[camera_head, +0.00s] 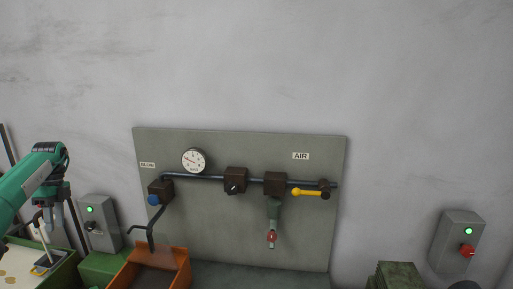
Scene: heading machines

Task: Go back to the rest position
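My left arm, teal with a dark wrist, comes in from the left edge. My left gripper (45,222) points down in front of the wall, above a green-edged tray (66,272) at the lower left. Its fingers are small and overlap dark things behind, so I cannot tell whether they are open or shut. I see nothing clearly held. My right gripper is not in view.
A grey wall panel (200,235) carries a gauge (193,161), a pipe, a yellow lever (306,192) and a red-tipped fitting (272,238). An orange bin (176,262) stands below. Switch boxes (98,222) and (457,240) flank it. A green ribbed block (396,275) is at lower right.

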